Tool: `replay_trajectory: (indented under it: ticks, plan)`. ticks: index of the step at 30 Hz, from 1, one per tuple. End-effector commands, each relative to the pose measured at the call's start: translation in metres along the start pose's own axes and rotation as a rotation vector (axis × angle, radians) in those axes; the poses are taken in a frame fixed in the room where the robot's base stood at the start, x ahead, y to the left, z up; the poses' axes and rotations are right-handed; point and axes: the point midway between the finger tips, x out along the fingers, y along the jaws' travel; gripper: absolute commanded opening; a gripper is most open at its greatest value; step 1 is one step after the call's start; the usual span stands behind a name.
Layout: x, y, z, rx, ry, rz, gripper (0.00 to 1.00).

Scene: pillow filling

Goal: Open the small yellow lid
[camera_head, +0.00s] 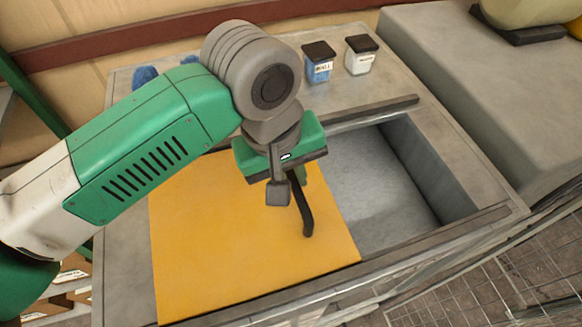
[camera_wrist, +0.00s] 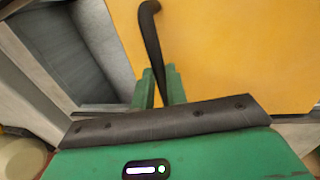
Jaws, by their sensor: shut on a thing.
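The yellow lid (camera_head: 215,255) is a flat panel lying across the left part of a grey bin top. A black curved handle (camera_head: 306,215) stands on it near its right edge. My gripper (camera_head: 290,190) is over that edge, shut on the handle. In the wrist view, the green fingers (camera_wrist: 160,88) close around the lower part of the handle (camera_wrist: 151,35), and the yellow lid (camera_wrist: 230,50) fills the upper right. In the head view, my gripper hides part of the handle and the lid's far edge.
The open grey compartment (camera_head: 437,190) lies right of the lid. A blue jar (camera_head: 319,70) and a white jar (camera_head: 360,62), both with black caps, stand on the back ledge. A grey block-like counter (camera_head: 500,95) stands at right.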

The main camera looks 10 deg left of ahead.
Motion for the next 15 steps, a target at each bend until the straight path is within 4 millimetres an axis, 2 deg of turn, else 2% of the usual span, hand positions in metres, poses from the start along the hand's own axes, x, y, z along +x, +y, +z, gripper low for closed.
replay_trajectory:
  ticks: [14, 15]
  plan:
    - [-0.0010, -0.0009, 0.0015, 0.012, -0.001, 0.001, 0.00]
    - [-0.0010, -0.0009, 0.0015, 0.012, -0.001, 0.001, 0.18]
